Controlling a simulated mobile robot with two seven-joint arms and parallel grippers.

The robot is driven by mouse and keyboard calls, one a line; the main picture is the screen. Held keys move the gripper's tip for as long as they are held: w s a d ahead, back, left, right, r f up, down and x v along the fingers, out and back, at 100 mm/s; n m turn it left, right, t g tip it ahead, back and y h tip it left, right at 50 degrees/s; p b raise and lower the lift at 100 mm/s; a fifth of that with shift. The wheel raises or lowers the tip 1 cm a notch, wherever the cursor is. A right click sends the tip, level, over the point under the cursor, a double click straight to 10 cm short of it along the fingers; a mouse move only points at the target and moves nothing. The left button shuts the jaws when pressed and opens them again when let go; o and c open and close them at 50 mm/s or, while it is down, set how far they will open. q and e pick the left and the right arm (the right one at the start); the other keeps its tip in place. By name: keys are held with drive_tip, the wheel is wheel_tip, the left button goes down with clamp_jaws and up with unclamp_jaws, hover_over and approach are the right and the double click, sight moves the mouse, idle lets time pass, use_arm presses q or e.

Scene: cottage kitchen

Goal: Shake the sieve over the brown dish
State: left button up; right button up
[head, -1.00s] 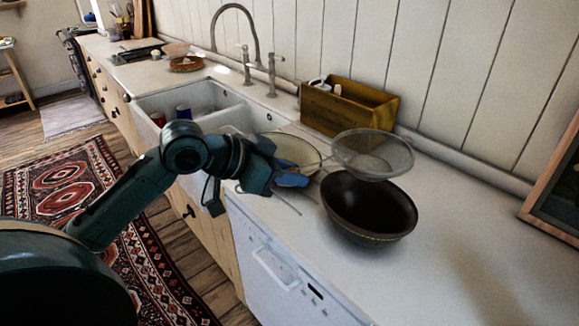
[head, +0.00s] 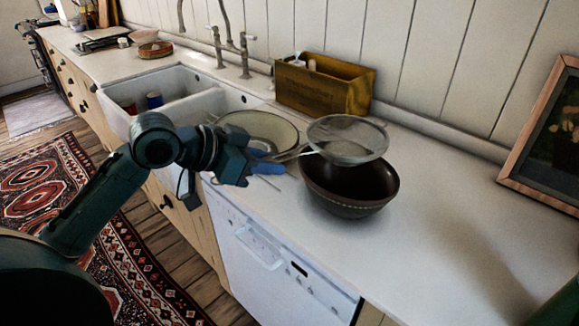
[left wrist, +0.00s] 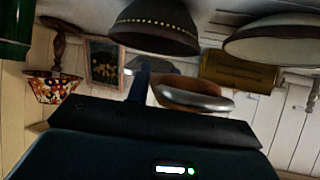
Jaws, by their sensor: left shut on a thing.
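The sieve (head: 348,140) is a round mesh with a metal rim and a thin handle. It hangs in the air above the brown dish (head: 348,208) and covers part of the dish's far rim. My left gripper (head: 264,163) is shut on the sieve's handle, left of the dish. The dark brown dish stands upright on the white counter; the part of its inside that shows looks dark. In the left wrist view the scene is upside down, with the dish (left wrist: 155,28) at the top and the sieve (left wrist: 205,102) below it. My right gripper is in neither view.
A cream bowl (head: 275,127) stands behind my gripper, beside the sink (head: 185,80). A wooden box (head: 322,88) stands against the wall, and a framed picture (head: 545,140) leans at the right. The counter right of the dish is clear. A green object (head: 560,306) enters the bottom right corner.

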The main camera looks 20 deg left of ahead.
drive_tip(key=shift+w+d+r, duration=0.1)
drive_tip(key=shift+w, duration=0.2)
